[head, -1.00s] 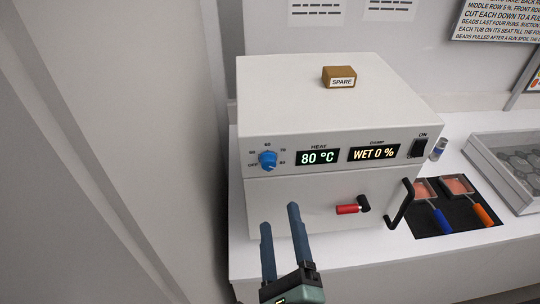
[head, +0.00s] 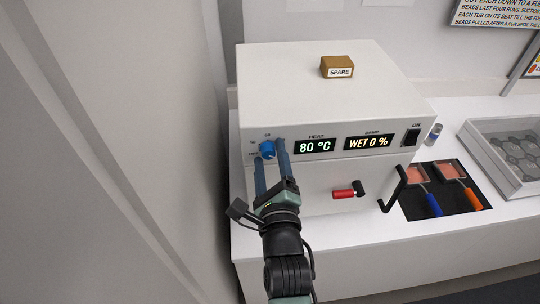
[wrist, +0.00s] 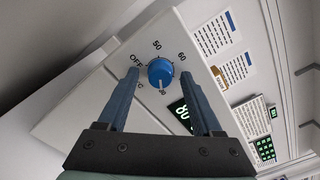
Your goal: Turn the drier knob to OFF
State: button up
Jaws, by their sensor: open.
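The blue drier knob (head: 267,149) is on the left of the white drier's (head: 310,80) front panel. It also shows in the wrist view (wrist: 160,71), with OFF, 50 and 60 printed around it. Its pale mark points down in that view, towards the 80 label. The heat display (head: 315,146) reads 80 °C, and the damp display (head: 369,142) reads WET 0 %. My gripper (head: 270,152) is open, its two blue fingers on either side of the knob. The right finger hides some dial labels in the head view.
A black switch (head: 412,137) marked ON is at the panel's right. Below are a red-handled latch (head: 344,193) and a black door handle (head: 393,190). A brown SPARE block (head: 337,67) sits on top. A grey wall stands close on the left.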

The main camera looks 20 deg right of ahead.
jog(key=shift+c, duration=0.4)
grip_shut()
